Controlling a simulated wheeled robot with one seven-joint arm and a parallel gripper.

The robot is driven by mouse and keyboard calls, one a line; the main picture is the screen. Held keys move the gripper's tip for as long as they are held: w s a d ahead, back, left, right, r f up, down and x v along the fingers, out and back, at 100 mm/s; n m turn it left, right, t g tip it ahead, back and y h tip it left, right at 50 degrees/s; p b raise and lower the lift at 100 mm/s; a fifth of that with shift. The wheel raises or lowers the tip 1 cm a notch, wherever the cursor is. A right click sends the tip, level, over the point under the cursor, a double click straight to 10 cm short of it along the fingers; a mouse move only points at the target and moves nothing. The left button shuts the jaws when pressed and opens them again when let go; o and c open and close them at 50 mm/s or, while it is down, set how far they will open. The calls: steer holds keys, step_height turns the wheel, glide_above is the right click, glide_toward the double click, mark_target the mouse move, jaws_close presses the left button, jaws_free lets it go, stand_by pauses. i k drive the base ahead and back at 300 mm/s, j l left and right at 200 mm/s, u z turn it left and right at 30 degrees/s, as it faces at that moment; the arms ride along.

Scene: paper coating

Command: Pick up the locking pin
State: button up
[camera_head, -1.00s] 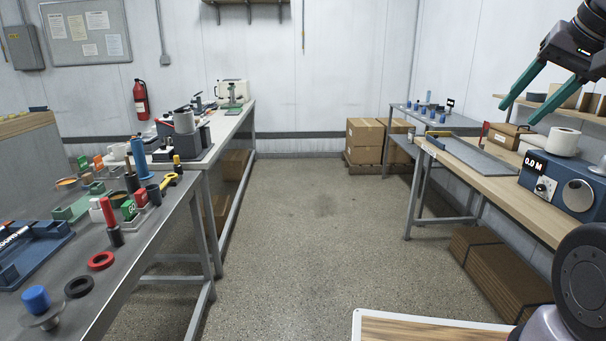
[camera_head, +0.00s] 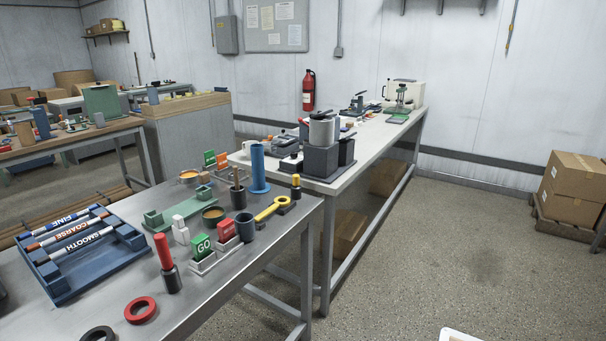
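No label marks the locking pin, so I cannot tell for sure which object it is. One candidate is a red-topped upright pin (camera_head: 163,251) in a black cylindrical base on the near grey table. Another is a small yellow-topped black piece (camera_head: 296,186) at the table's far right edge, beside a yellow ring-ended tool (camera_head: 272,208). Both stand upright and nothing holds them.
The grey table (camera_head: 216,287) also holds a blue rack (camera_head: 68,283) of labelled rods, a red ring (camera_head: 140,310), a black ring, a blue cylinder (camera_head: 258,168) and GO sign (camera_head: 201,246). A white bench (camera_head: 378,150) stands behind. Open floor (camera_head: 420,260) lies right.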

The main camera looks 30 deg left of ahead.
mark_target(295, 177)
steer(key=i+u, duration=0.35)
steer(key=i+l+u, duration=0.25)
steer(key=i+u, duration=0.15)
steer(key=i+j+u, duration=0.15)
steer(key=i+u, duration=0.15)
steer(key=i+j+u, duration=0.1)
steer(key=i+u, duration=0.25)
steer(key=i+j, duration=0.15)
